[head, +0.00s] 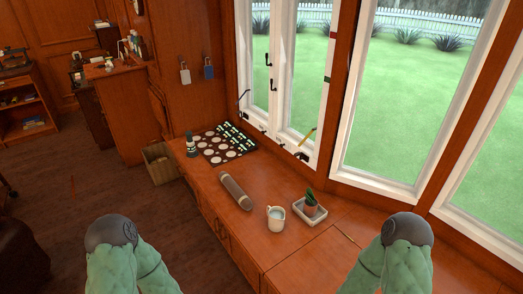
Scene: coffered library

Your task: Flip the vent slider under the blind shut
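I cannot make out a blind or a vent slider for certain. The white-framed window (287,118) stands behind the counter, with dark handles (273,85) on its middle frame. Small dark fittings sit along its lower frame, with a yellow-orange stick-like piece (307,136) at its lower right. A narrow strip with red and dark marks (329,70) is on the right side of the frame. These parts are too small to identify. Only green-covered parts of my two arms show at the bottom; neither gripper is in view.
The wooden counter (282,250) holds a brown roll (236,192), a white mug (276,216), a potted cactus (310,202) in a tray, a dark bottle (191,146) and a board with round white spots (212,150). A bin (160,168) stands left. Open floor lies left.

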